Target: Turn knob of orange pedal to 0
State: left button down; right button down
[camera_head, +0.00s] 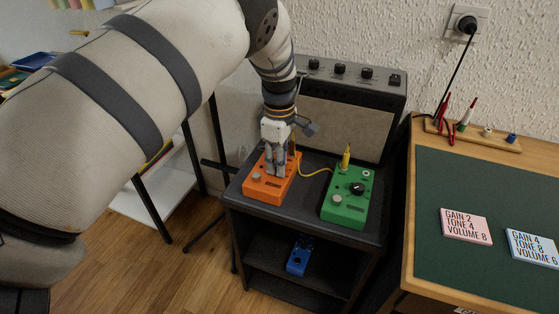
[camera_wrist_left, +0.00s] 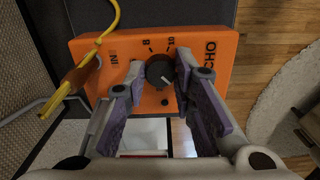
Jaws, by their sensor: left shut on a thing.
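The orange pedal (camera_head: 268,184) stands on the black stand's top. My left gripper (camera_head: 276,168) points down over it and hides its knob in the head view. In the left wrist view the orange pedal (camera_wrist_left: 215,50) shows the marks IN, 8 and 10 and part of its name. Its dark round knob (camera_wrist_left: 160,70) sits between the fingertips of my left gripper (camera_wrist_left: 161,73), which are shut on it from both sides. A pale pointer line on the knob slants toward the lower right of that view. Some scale marks are hidden. My right gripper is not in view.
A green pedal (camera_head: 347,197) stands just right of the orange one, with a yellow cable (camera_head: 316,172) by them. An amplifier (camera_head: 345,115) stands behind. A blue pedal (camera_head: 300,256) is on the lower shelf. A desk (camera_head: 480,180) with setting cards is at right.

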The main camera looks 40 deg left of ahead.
pick_arm(q)
jog(key=shift+n, duration=0.3)
dwell(0.4)
jog(key=c, duration=1.3)
grip_release()
notch_tip(320, 180, up, 12)
